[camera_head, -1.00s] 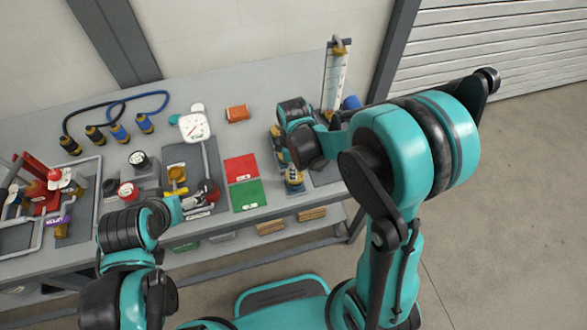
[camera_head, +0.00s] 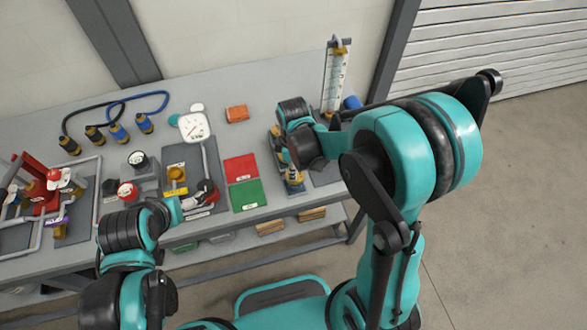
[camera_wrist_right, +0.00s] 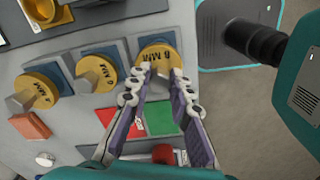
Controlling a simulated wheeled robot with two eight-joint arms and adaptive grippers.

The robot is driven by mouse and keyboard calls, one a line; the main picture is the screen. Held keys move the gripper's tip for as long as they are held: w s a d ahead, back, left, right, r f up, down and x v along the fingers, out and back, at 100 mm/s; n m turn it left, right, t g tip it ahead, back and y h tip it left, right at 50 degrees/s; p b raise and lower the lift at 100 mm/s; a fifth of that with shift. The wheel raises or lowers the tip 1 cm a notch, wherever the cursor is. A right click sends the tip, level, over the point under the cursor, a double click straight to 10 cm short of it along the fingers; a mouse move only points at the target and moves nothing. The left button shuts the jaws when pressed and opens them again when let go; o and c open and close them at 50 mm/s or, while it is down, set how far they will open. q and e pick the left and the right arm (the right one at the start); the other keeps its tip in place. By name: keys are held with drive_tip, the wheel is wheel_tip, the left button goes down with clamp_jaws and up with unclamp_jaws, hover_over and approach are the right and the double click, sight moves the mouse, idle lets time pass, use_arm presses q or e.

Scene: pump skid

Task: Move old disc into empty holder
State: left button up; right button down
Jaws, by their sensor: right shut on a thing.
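In the right wrist view, my right gripper (camera_wrist_right: 162,74) is shut on the knob of a yellow disc (camera_wrist_right: 158,50) marked with dark letters, at the top middle. The disc is over a grey and blue holder; I cannot tell whether it touches it. Two similar yellow discs (camera_wrist_right: 97,72) and (camera_wrist_right: 40,90) sit on blue-backed holders to its left. In the head view, my right arm mostly hides this row, and a yellow piece (camera_head: 294,178) shows below the wrist. I cannot make out an empty holder. My left gripper (camera_head: 190,203) is by the valve area, its fingers too small to read.
Red (camera_head: 240,168) and green (camera_head: 247,195) mats lie left of the right gripper. A white dial gauge (camera_head: 194,126), an orange block (camera_head: 237,114) and a clear measuring column (camera_head: 336,80) stand farther back. Pipework (camera_head: 60,205) fills the left bench. Bare bench lies behind the gauge.

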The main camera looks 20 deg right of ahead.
drive_tip(key=shift+f+b, duration=1.55)
drive_tip(key=shift+f, duration=0.15)
drive_tip(key=c, duration=1.3)
unclamp_jaws()
drive_tip(key=shift+r, duration=0.1)
wheel_tip(320, 180, up, 12)
drive_tip(key=shift+f, duration=0.1)
drive_tip(key=s+d+m+t+b, duration=0.3)
drive_tip(key=s+d+m+t, duration=0.2)
drive_tip(key=s+m, duration=0.5)
drive_tip(key=m+t, duration=0.2)
drive_tip(key=m, duration=0.1)
drive_tip(key=shift+m, duration=0.4)
